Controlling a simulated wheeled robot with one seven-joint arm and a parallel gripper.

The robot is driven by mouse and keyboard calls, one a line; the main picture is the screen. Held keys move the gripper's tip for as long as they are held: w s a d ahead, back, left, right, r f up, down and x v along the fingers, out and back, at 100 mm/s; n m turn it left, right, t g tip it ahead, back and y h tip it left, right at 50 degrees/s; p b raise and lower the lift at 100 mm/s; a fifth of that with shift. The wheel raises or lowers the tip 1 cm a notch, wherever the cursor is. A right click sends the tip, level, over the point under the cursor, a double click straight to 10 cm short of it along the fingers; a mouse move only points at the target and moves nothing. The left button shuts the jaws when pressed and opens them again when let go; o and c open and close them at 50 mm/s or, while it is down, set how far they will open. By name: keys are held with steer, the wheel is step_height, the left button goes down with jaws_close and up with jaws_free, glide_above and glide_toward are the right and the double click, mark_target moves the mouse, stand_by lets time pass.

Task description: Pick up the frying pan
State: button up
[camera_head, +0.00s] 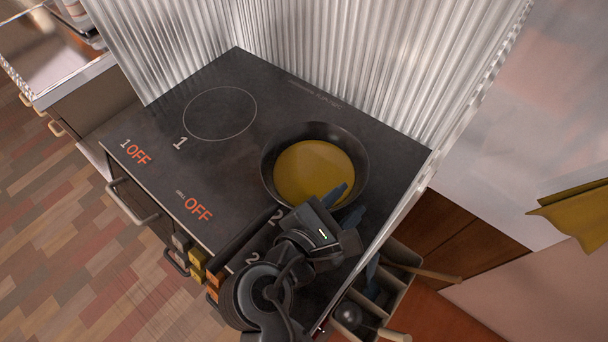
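The dark frying pan (303,134) with a yellow round inside sits on the right part of the black cooktop (165,110). Its dark handle (240,243) points toward the lower left, past the cooktop's front edge. My gripper (352,197) is at the pan's lower right rim. Its two blue fingertips are apart with nothing seen between them. One fingertip overlaps the pan's edge in the picture; I cannot tell whether it touches. My arm hides part of the cooktop's right front.
A divided utensil holder (395,285) with wooden-handled tools is at the lower right. A yellow cloth (575,212) is at the far right. The cooktop's left part is clear.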

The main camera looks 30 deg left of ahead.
steer(key=shift+w+f, duration=0.2)
steer(key=shift+w, duration=0.3)
jaws_close()
stand_by(1.1)
